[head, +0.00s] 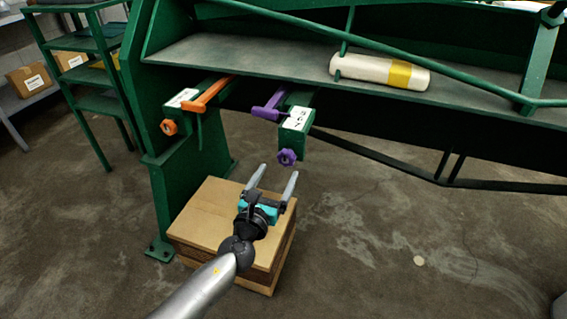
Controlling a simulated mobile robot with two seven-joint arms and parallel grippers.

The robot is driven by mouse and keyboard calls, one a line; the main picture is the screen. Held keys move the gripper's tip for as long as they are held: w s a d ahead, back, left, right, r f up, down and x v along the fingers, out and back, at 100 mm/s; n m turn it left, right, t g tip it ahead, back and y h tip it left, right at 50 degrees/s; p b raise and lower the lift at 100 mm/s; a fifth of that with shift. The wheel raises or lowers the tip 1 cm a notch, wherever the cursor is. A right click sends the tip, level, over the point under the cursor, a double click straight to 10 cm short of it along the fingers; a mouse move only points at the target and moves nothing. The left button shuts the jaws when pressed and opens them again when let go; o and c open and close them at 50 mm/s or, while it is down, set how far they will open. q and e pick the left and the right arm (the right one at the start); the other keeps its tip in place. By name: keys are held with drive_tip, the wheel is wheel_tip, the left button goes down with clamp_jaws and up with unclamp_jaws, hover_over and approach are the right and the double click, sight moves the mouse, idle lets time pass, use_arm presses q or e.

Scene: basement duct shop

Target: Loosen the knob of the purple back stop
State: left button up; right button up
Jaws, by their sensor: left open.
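The purple back stop (270,109) sits under the front edge of the green machine, beside a green block with a white label (297,118). Its purple knob (287,157) hangs at the lower front of that block. My left gripper (274,176) is open and empty, its two grey fingers pointing up toward the knob from below. The fingertips appear just short of the knob, one on each side of it in the picture; I cannot tell the exact depth gap. My right gripper is not in view.
An orange back stop (207,95) with an orange knob (169,127) is to the left. A white roll with a yellow band (380,71) lies on the machine's bed (240,55). Floor at right is mostly clear.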

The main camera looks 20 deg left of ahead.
sight(285, 159)
use_arm(q)
drive_tip(key=w, duration=0.3)
drive_tip(key=shift+w+b, duration=0.35)
drive_tip(key=shift+w, duration=0.05)
drive_tip(key=shift+w+d, duration=0.1)
drive_tip(key=shift+w, duration=0.7)
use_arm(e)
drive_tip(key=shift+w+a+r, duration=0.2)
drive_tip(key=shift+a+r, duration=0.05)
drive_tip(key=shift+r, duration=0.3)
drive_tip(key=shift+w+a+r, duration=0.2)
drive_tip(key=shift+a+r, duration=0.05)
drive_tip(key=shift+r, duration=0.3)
use_arm(q)
drive_tip(key=shift+c, duration=0.4)
drive_tip(key=c, duration=1.3)
